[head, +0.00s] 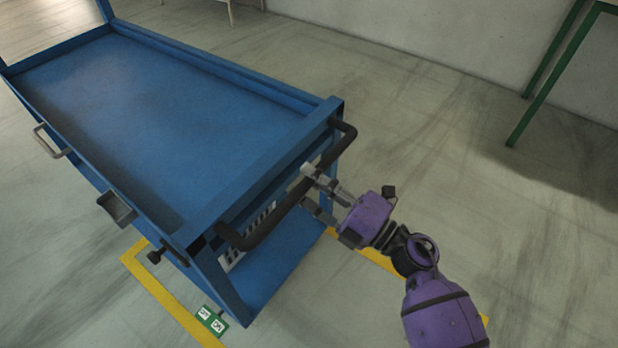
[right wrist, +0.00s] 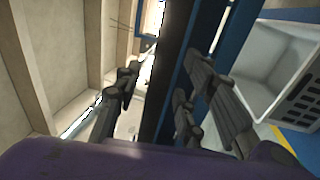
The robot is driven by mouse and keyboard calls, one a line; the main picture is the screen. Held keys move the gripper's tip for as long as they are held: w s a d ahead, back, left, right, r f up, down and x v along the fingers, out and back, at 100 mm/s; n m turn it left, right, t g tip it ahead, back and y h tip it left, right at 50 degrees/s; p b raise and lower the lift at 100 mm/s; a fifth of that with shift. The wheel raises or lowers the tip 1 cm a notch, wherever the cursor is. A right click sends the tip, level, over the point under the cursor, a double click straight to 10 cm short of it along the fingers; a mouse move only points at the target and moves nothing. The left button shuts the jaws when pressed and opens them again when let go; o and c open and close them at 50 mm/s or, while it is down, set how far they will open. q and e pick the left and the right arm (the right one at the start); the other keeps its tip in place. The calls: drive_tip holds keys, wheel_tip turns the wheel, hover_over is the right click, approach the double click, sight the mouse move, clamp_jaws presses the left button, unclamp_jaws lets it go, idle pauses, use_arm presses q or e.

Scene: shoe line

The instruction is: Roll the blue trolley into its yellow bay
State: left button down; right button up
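The blue trolley (head: 160,100) fills the left of the head view, its flat top tray empty. A dark handle bar (head: 275,220) sticks out from its near right end. My right gripper (head: 306,188) is at this handle, its fingers spread. In the right wrist view the fingers (right wrist: 160,88) stand on either side of a dark bar, apparently the handle; whether they touch it is unclear. Yellow floor lines (head: 165,300) show left of and below the trolley's near end, and another piece (head: 378,259) shows behind my right gripper. My left gripper is not in view.
A green tag with printed markers (head: 212,320) lies by the near yellow line. A grey bin (right wrist: 278,68) shows in the right wrist view. A green-legged table (head: 550,80) stands at the upper right by the wall. The floor right of the trolley is clear.

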drive_tip(key=shift+w+a+r, duration=0.1)
drive_tip(key=shift+w+a, duration=0.2)
drive_tip(key=shift+a, duration=0.05)
drive_tip(key=shift+c, duration=0.5)
clamp_jaws()
drive_tip(key=shift+s, duration=0.1)
